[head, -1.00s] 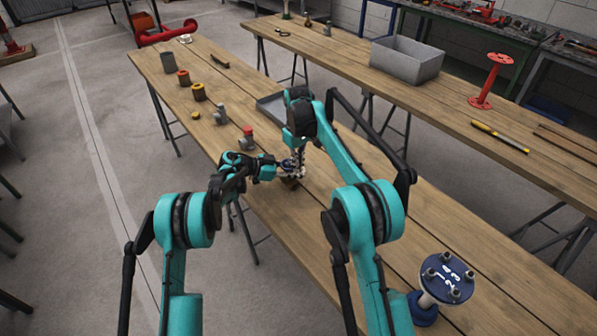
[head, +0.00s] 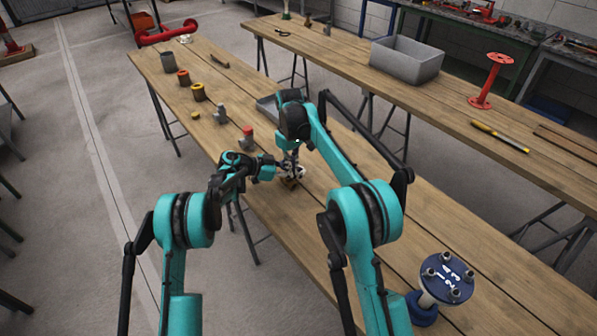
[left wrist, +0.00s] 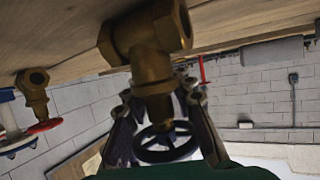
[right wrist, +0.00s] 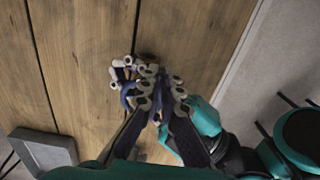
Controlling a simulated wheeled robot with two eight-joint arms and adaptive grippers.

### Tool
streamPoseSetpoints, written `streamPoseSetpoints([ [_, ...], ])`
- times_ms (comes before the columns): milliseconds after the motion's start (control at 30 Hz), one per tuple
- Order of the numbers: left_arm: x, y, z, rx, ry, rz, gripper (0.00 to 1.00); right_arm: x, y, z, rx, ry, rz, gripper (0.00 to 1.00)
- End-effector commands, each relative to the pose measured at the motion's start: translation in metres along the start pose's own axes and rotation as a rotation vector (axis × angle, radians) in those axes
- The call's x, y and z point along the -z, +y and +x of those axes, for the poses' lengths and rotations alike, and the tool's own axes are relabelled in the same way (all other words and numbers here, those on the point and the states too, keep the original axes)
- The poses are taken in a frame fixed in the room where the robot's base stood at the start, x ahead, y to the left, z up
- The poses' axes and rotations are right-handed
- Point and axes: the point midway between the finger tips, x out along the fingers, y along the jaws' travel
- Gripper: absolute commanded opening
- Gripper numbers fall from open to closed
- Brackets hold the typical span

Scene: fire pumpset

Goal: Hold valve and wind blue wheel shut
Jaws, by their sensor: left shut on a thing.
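The brass valve (left wrist: 152,40) fills the upper middle of the left wrist view, with its blue wheel (left wrist: 168,152) below it. My left gripper (left wrist: 165,112) is shut on the valve, its fingers on either side of the stem part. In the head view my left gripper (head: 281,172) meets my right gripper (head: 291,170) over the near table. My right gripper (right wrist: 160,98) points down at the wheel, its fingers apart. A blue arc of the wheel (right wrist: 128,92) shows beside its left finger; the rest of wheel and valve is largely hidden.
Several fittings stand along the near table (head: 330,205), including a red-topped valve (head: 247,138). A grey tray (right wrist: 45,150) lies close to the right gripper. A grey bin (head: 405,60) stands on the far table.

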Motion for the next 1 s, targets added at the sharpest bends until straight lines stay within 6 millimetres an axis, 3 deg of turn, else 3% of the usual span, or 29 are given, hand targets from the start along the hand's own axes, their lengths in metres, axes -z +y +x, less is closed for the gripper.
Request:
streamPoseSetpoints([
  [633,0.001,0.002,0.002,-0.005,0.001,0.001,0.00,-0.006,-0.005,-0.002,0.000,0.004,-0.002,0.00],
  [1000,0.001,0.001,0.001,-0.003,0.001,0.001,0.00,-0.006,-0.004,-0.045,0.000,0.002,-0.001,0.00],
])
